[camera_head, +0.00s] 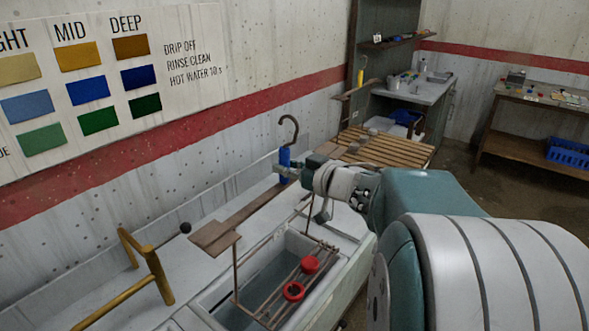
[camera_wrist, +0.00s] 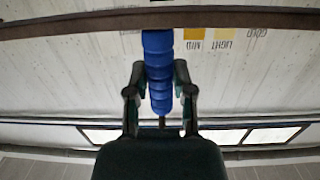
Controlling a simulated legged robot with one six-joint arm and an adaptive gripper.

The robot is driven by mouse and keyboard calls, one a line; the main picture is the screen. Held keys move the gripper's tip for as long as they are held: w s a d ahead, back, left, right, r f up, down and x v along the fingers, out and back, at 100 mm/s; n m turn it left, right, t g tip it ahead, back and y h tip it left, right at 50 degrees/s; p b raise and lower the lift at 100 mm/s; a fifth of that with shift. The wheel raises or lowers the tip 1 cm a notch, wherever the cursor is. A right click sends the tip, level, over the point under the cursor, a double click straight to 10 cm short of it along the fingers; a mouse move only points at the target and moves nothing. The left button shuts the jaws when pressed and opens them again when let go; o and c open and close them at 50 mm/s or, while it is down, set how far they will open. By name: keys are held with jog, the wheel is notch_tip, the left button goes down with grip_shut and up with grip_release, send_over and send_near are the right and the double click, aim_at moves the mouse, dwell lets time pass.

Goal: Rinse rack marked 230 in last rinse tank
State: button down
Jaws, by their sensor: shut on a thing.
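My gripper (camera_head: 308,172) is shut on the blue ribbed handle (camera_head: 285,165) of a rack, with a dark hook curling up above it. The wrist view shows the blue handle (camera_wrist: 158,65) between the two fingers of my gripper (camera_wrist: 159,78). Below the handle, a brown rack frame (camera_head: 236,265) with thin rods hangs at a grey rinse tank (camera_head: 207,297). I cannot tell how deep the rack sits. No 230 mark is legible.
A brass-coloured bent rail (camera_head: 150,268) stands at the left of the tanks. A slatted wooden rack (camera_head: 385,147) and a sink counter (camera_head: 415,88) lie beyond. A wall chart (camera_head: 90,85) shows colour swatches and reads "drip off, rinse clean, hot water 10 s".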

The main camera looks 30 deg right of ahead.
jog(key=w+a+f, duration=0.2)
jog(key=w+a, duration=0.1)
jog(key=w, duration=0.2)
jog(key=shift+w, duration=0.25)
dwell(0.9)
jog(key=shift+a, duration=0.1)
